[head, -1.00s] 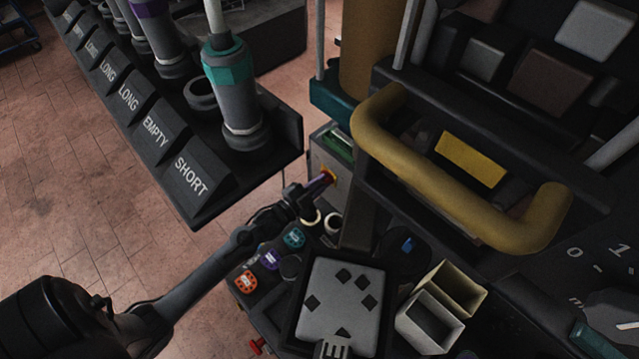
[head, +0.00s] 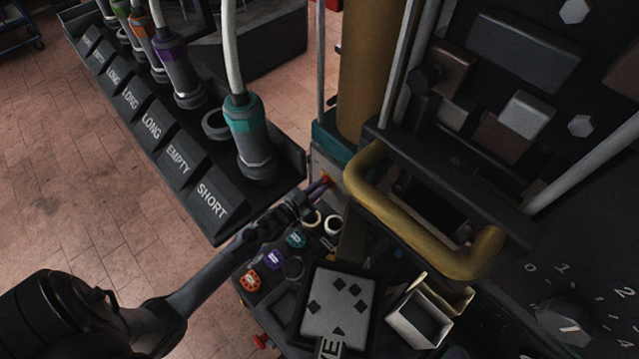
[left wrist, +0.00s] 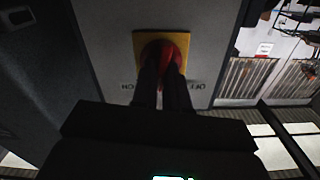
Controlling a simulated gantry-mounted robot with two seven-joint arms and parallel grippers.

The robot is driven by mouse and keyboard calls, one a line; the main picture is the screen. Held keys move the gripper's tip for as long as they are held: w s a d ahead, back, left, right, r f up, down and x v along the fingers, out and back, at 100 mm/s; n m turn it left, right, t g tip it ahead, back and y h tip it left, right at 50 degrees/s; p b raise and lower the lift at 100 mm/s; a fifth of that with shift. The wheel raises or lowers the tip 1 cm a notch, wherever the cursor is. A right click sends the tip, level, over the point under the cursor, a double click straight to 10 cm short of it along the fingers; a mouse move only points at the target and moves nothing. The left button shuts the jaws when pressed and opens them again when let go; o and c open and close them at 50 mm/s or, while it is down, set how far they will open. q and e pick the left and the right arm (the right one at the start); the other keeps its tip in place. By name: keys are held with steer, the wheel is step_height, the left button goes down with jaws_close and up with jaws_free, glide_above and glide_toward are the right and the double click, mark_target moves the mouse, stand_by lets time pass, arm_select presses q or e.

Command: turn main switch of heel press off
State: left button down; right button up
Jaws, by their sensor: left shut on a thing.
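The main switch is a red knob (left wrist: 161,46) on a yellow plate (left wrist: 141,42), fixed to a grey panel. In the head view the switch (head: 325,180) is a small red and yellow spot beside the yellow handle. My left gripper (head: 318,187) is shut on the red knob; its two dark fingers (left wrist: 162,72) lie on either side of it. The fingers cover much of the knob, so I cannot tell its exact angle. My right gripper is not in view.
A thick yellow bar handle (head: 405,237) stands close right of the switch. A rack (head: 180,165) with labelled slots and hoses is at upper left.

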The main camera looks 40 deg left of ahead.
arm_select(q)
steer(key=n+p, duration=0.2)
steer(key=n, duration=0.3)
steer(key=shift+a+r+n+p, duration=0.1)
steer(key=shift+a+n+p, duration=0.05)
steer(key=shift+n+p, duration=0.25)
steer(key=shift+a+n+p, duration=0.15)
steer(key=shift+n+p, duration=0.85)
steer(key=shift+n, duration=1.7)
steer(key=shift+f, duration=0.2)
steer(key=c, duration=1.1)
jaws_free()
steer(key=shift+c, duration=0.2)
steer(key=shift+s, duration=0.15)
